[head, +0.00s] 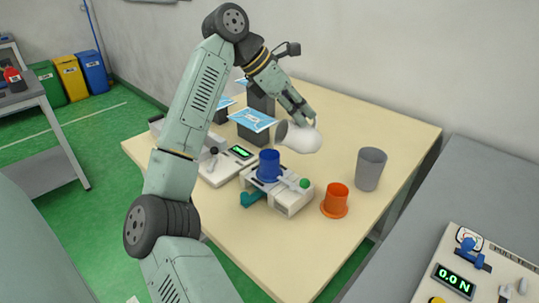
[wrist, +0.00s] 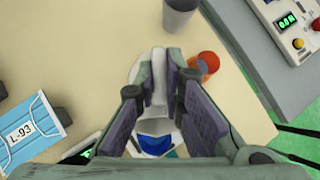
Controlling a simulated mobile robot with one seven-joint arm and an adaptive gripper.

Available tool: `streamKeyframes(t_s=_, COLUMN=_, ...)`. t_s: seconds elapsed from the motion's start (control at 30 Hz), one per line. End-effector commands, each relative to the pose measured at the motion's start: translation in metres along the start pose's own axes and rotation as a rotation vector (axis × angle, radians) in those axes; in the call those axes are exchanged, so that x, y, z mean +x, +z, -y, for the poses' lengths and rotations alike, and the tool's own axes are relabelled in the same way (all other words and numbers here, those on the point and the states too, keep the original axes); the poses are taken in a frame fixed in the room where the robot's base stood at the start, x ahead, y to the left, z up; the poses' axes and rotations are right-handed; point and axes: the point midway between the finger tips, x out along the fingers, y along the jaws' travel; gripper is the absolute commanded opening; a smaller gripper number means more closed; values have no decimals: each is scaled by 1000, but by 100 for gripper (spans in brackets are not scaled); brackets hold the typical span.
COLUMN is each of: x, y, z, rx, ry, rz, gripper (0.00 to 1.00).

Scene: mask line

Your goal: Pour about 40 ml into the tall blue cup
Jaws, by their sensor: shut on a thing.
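The tall blue cup (head: 269,164) stands upright on a white device in the middle of the table. In the wrist view its blue shows low between my fingers (wrist: 155,143). My gripper (head: 303,116) is shut on a white vessel (head: 303,138), above and to the right of the blue cup. The vessel lies tipped about sideways, its dark mouth turned left toward the cup and apart from it. The vessel also shows between my fingers in the wrist view (wrist: 158,85). I cannot see any liquid or stream.
An orange cup (head: 336,198) and a grey cup (head: 370,168) stand right of the white device (head: 292,200). A unit with a green display (head: 240,153) is to its left. Blue masks on dark stands (head: 252,120) are behind. The table's right back is clear.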

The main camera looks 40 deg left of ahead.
Motion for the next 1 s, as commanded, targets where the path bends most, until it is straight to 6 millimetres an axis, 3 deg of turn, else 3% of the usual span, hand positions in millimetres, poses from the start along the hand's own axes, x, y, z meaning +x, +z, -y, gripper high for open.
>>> streamKeyframes(t_s=1.0, x=-1, y=1, z=0, rx=4, ry=-3, rz=40, gripper=0)
